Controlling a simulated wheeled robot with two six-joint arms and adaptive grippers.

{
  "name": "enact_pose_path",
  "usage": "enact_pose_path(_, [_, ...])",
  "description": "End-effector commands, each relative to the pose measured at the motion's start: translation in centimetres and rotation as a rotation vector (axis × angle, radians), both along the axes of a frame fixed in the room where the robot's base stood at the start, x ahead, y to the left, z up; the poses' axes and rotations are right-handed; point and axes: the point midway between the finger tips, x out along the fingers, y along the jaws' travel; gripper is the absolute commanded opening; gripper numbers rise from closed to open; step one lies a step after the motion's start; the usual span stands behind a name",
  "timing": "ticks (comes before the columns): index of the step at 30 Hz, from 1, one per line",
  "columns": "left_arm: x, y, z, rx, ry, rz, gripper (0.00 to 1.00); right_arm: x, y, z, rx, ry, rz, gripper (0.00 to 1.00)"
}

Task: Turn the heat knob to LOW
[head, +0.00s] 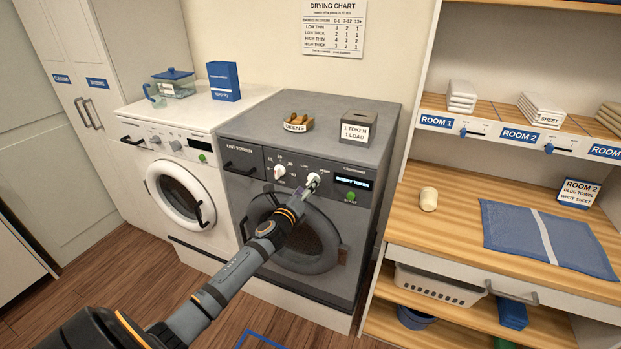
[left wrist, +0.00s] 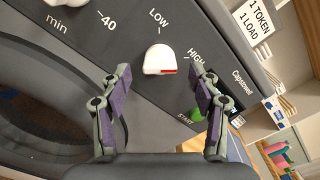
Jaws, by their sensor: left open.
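My left gripper (left wrist: 160,78) is open, a finger on either side below the knob, with gaps showing and nothing held. In the head view my left gripper (head: 303,190) is at the panel, partly covering the knob area. The dryer's display (head: 352,183) reads INSERT TOKEN. My right gripper is not in view.
Left of the heat knob is another white knob (head: 279,172), and to its right a green start button (head: 350,197). A token dish (head: 296,125) and a token box (head: 358,128) stand on the dryer. A washer (head: 180,165) stands left, wooden shelves (head: 455,225) right.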

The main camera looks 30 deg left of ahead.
Motion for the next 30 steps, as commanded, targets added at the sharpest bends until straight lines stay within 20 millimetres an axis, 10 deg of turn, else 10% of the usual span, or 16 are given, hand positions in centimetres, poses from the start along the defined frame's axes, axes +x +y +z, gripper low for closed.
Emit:
enact_pose_path(17, [3.4, 0.5, -0.1, -0.002, 0.0, -0.002, 0.62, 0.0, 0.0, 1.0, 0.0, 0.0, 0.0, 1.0])
enact_pose_path(30, [3.3, 0.5, -0.1, -0.002, 0.001, -0.001, 0.07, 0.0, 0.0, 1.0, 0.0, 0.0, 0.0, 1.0])
